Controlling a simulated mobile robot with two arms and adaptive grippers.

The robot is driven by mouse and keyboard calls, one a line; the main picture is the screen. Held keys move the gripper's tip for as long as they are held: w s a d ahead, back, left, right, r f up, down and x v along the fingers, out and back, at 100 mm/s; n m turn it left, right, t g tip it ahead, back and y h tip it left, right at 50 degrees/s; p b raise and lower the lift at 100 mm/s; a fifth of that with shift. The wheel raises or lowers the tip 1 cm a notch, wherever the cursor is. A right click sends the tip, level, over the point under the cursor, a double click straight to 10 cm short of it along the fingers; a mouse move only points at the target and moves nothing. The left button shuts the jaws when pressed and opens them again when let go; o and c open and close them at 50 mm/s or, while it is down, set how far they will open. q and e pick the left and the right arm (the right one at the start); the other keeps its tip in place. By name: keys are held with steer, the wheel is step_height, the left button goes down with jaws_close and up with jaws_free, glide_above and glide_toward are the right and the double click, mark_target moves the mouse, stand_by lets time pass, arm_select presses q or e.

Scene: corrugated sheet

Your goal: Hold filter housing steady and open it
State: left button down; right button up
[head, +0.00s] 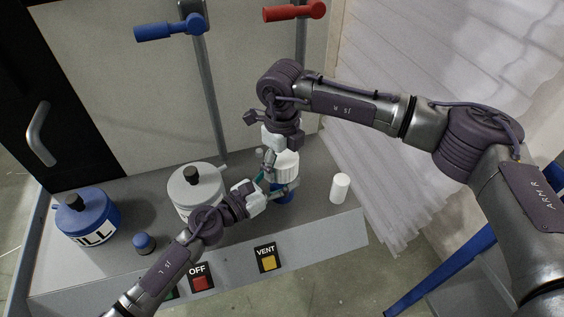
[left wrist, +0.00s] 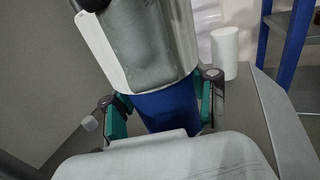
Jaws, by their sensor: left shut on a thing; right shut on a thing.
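The filter housing stands upright on the grey bench, with a white ribbed cap (head: 287,164) on top and a blue body (head: 285,196) below. My left gripper (head: 279,189) reaches in from the left and is shut around the blue body. In the left wrist view, its green-padded fingers sit on both sides of the blue body (left wrist: 165,108), with the pale upper part (left wrist: 150,45) above. My right gripper (head: 278,155) comes from above and is shut on the white cap, partly hiding it. A dark piece of it shows at the top of the left wrist view.
A white canister (head: 191,187) and a blue-lidded canister (head: 87,222) stand to the left. A small white cylinder (head: 340,188) stands right of the housing. Red OFF (head: 200,283) and yellow VENT (head: 268,263) buttons are on the front. Blue (head: 168,27) and red (head: 295,11) valve handles are behind.

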steer(key=n, duration=2)
steer(key=shift+n, duration=0.4)
steer(key=n, duration=0.4)
steer(key=shift+n, duration=0.3)
steer(key=shift+r, duration=0.3)
steer(key=shift+r, duration=0.85)
